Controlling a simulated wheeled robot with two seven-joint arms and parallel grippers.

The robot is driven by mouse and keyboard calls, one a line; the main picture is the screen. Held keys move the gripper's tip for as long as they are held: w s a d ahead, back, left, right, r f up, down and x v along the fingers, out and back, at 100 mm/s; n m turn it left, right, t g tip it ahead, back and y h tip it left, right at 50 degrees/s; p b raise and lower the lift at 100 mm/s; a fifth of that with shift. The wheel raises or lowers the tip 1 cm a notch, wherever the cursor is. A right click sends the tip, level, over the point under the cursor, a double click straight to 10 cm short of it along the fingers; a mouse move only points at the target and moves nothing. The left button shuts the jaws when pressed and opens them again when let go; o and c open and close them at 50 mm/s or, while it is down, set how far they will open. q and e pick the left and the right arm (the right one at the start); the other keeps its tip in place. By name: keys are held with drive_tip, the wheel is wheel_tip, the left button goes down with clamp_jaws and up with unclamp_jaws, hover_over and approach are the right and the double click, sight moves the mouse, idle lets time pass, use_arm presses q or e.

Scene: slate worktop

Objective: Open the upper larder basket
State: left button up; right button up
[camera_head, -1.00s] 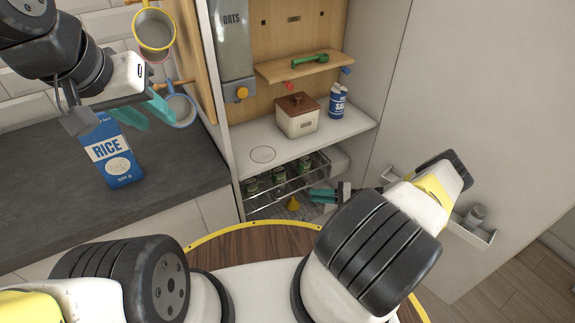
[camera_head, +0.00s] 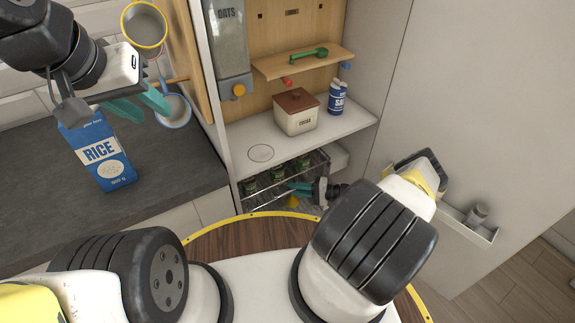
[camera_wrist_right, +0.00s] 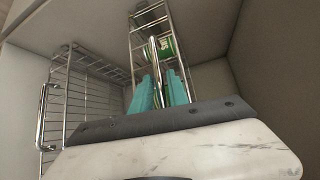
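The upper larder basket (camera_head: 262,199) is a wire basket holding green-topped jars (camera_head: 277,174), below the white shelf. In the right wrist view, the upper basket (camera_wrist_right: 137,43) has a looped metal handle (camera_wrist_right: 152,44). My right gripper (camera_head: 292,187) is at the basket's front. Its teal fingers (camera_wrist_right: 160,80) stand apart on either side of the handle bar; firm contact cannot be told. My left gripper (camera_head: 142,103) is open and empty, above and behind the rice carton at the left.
A second wire basket (camera_wrist_right: 92,95) with its own handle shows in the right wrist view. The rice carton (camera_head: 98,155) stands on the slate worktop (camera_head: 165,185). A door rack (camera_head: 475,229) is at right.

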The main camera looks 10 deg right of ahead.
drive_tip(key=shift+a, duration=0.1)
drive_tip(key=shift+c, duration=0.4)
clamp_jaws()
idle(1.0)
